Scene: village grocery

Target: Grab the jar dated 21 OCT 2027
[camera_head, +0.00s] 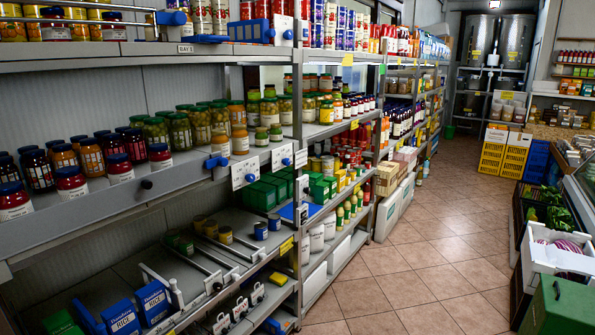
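Several rows of jars stand upright on the middle shelf at the left. Dark red jars (71,184) are at the near end, jars of green contents (180,131) are further along, and orange jars (240,139) stand beyond them. More jars (270,112) stand on the adjoining shelf section. No date can be read on any jar at this size, so I cannot tell which is dated 21 OCT 2027. Neither of my grippers is in view.
The middle shelf's front rail (120,205) carries tag holders (245,172). Cans line the shelf above; blue boxes (122,318) and a few small cans sit on the lower shelf. The tiled aisle (420,250) is clear. A white crate (548,255) and green box (560,308) stand right.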

